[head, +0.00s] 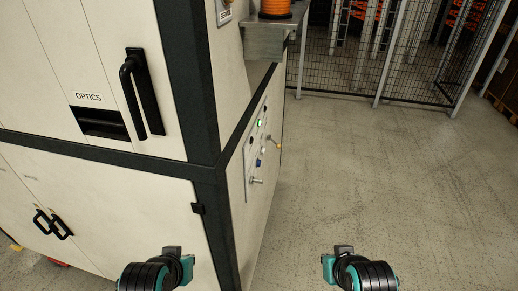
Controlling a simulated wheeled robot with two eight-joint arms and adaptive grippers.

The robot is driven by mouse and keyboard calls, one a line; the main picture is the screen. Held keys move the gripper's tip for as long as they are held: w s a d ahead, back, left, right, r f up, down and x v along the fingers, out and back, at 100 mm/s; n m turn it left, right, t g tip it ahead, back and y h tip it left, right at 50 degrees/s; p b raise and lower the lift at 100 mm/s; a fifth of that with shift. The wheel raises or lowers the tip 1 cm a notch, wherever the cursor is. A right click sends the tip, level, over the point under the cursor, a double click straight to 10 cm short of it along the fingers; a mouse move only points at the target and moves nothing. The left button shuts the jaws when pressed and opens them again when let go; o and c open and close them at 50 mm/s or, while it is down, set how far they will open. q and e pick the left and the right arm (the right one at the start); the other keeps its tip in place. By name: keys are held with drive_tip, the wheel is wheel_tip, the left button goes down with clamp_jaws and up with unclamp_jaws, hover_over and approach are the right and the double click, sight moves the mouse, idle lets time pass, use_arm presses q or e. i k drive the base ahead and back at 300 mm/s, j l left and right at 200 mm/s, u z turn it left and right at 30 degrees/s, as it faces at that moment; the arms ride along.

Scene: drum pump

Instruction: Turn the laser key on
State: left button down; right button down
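A control panel (254,158) is on the narrow right side of the large cream cabinet, seen at a steep slant. It carries a green light (259,123), small dark buttons and two parts that stick out. One is a silver part (257,181) low on the panel; the other has an orange-yellow tip (275,142) higher up. I cannot tell which is the laser key or how it is turned. Only teal and black parts of my two arms show at the bottom edge, apart from the panel. No gripper fingers are visible.
The cabinet front has a black handle (142,92) and an OPTICS label (89,98). A metal shelf (262,40) with an orange spool (275,9) juts out above the panel. Grey floor (390,180) is clear to the right, with a mesh fence (340,75) behind.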

sight(253, 180)
drive_tip(key=l+u, duration=0.15)
drive_tip(key=l, duration=0.65)
drive_tip(key=k+l+u, duration=0.1)
drive_tip(key=l, duration=0.65)
